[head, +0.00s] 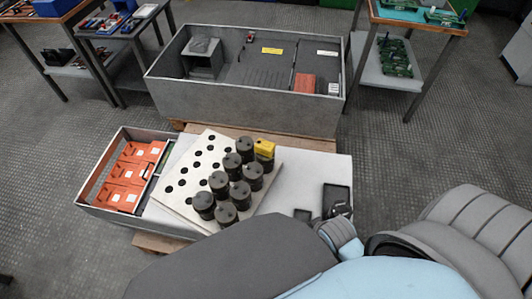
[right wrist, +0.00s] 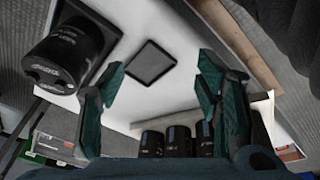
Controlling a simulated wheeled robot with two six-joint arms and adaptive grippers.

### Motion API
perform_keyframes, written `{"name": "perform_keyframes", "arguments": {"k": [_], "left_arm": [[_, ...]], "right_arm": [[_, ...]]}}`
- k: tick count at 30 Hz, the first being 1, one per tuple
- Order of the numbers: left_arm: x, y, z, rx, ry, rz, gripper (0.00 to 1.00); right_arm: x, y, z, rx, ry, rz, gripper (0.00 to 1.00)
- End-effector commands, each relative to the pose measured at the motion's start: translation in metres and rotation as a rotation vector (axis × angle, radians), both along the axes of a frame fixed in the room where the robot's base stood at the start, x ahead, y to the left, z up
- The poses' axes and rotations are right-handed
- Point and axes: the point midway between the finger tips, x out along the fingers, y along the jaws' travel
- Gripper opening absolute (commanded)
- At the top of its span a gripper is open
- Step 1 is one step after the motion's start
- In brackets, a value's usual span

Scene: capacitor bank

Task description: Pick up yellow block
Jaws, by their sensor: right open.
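The yellow block (head: 264,147) is at the back right corner of the group of black capacitors (head: 239,189) on a white perforated board (head: 177,187). I cannot tell whether it rests on a capacitor or stands behind one. The block does not show in the right wrist view. My right gripper (right wrist: 160,85) is open and empty in the right wrist view, fingers spread above a white surface. Several capacitors (right wrist: 178,141) show below, between the fingers. In the head view my right arm comes in from the lower right, and its fingers cannot be made out. My left gripper is not in view.
A black tray (head: 337,201) with a dark cylinder (right wrist: 64,56) stands on the white surface near a small black square (right wrist: 150,62). Orange boxes (head: 124,173) fill a grey crate at left. A large grey bin (head: 235,102) stands behind. Tables flank the back.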

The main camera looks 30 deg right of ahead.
Motion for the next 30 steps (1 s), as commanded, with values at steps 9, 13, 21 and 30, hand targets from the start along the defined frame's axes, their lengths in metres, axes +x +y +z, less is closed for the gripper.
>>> {"name": "perform_keyframes", "arguments": {"k": [9, 13, 21, 30], "left_arm": [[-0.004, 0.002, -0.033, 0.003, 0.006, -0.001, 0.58], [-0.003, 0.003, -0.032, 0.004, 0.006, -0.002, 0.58], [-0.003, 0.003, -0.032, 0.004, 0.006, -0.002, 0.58], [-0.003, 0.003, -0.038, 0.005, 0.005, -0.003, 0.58]], "right_arm": [[0.065, 0.006, 0.058, 0.0, -0.027, 0.168, 0.58], [0.112, 0.001, 0.063, 0.002, -0.009, 0.265, 0.58], [0.225, -0.021, 0.109, 0.037, 0.016, 0.464, 0.58], [0.296, -0.036, 0.173, 0.108, -0.006, 0.61, 0.58]]}}
